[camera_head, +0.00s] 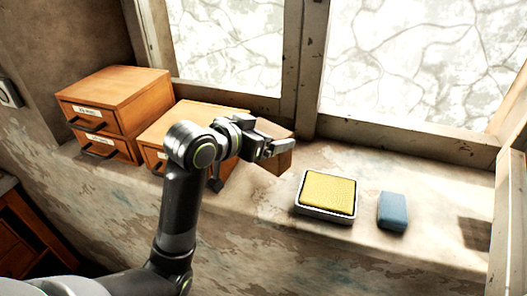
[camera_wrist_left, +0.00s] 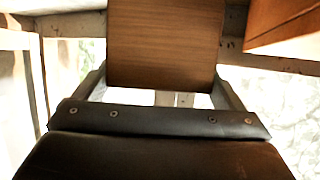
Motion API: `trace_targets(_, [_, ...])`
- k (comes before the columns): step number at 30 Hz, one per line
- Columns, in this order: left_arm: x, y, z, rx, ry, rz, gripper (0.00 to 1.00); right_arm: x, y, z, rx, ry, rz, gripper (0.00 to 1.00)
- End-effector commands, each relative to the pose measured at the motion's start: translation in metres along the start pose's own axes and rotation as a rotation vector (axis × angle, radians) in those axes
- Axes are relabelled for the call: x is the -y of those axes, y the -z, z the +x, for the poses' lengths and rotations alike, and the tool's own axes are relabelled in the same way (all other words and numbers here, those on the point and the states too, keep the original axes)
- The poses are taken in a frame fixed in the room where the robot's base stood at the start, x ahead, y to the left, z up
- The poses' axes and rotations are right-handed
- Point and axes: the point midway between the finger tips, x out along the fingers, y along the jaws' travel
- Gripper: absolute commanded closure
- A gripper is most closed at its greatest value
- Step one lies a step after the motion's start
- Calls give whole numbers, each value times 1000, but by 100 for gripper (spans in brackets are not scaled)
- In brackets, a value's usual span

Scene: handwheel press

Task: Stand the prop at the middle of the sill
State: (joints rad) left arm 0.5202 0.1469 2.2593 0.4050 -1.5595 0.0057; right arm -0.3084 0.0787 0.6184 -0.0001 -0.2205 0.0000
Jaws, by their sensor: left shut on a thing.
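The prop appears to be a brown wooden block (camera_head: 279,164), held in my left gripper (camera_head: 281,146) and partly hidden behind it in the head view. In the left wrist view the wooden block (camera_wrist_left: 165,45) fills the space between the two fingers, and the gripper is shut on it. The sill (camera_head: 425,172) is the pale worn ledge below the window. The gripper is over its middle stretch, left of the yellow pad. I cannot tell whether the block touches the sill. My right gripper is not in view.
A two-drawer wooden box (camera_head: 115,110) stands at the left end of the sill. A lower wooden box (camera_head: 190,118) is beside it, partly behind my arm. A yellow pad in a metal tray (camera_head: 328,191) and a blue block (camera_head: 392,212) lie to the right. The sill behind them is bare.

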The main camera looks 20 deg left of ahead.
Motion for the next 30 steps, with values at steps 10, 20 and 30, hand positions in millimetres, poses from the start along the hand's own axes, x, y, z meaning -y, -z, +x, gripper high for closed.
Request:
trace_targets(10, [0, -34, 14, 2, -1, -3, 40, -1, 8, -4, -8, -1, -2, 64])
trace_targets(20, [0, -43, 18, -3, 0, 2, 40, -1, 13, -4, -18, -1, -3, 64])
trace_targets(30, [0, -45, 19, 0, 0, 1, 0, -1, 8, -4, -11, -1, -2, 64])
